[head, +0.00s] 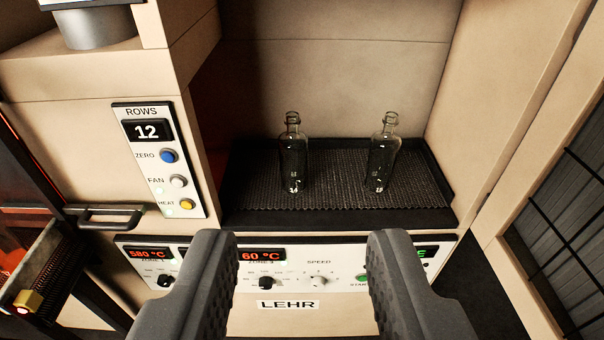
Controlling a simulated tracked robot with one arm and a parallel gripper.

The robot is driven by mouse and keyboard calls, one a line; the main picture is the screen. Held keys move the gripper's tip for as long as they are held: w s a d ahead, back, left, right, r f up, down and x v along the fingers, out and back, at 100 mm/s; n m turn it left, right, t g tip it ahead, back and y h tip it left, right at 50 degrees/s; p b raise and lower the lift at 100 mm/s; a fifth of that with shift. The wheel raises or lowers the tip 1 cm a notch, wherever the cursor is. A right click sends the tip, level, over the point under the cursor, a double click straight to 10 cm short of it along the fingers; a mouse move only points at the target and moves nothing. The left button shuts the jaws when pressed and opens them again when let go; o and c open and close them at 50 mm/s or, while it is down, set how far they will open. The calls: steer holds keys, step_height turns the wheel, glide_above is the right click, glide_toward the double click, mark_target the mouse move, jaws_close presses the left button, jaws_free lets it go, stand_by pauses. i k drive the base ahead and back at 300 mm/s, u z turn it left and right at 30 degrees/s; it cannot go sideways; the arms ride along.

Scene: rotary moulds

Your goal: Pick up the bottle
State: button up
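Two clear glass bottles stand upright on a dark mesh belt (340,184) inside the lehr's recess. The frame does not show which one the task means. My gripper (305,246) is open and empty in front of the lehr's control panel, lower in the picture than both bottles. Its two dark fingers are wide apart, and neither touches a bottle.
A black ledge (335,218) edges the belt. A dark grid panel (570,200) is at the right.

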mark_target(293, 142)
steer(key=u, duration=0.1)
steer(key=i, duration=0.9)
steer(key=z, duration=0.05)
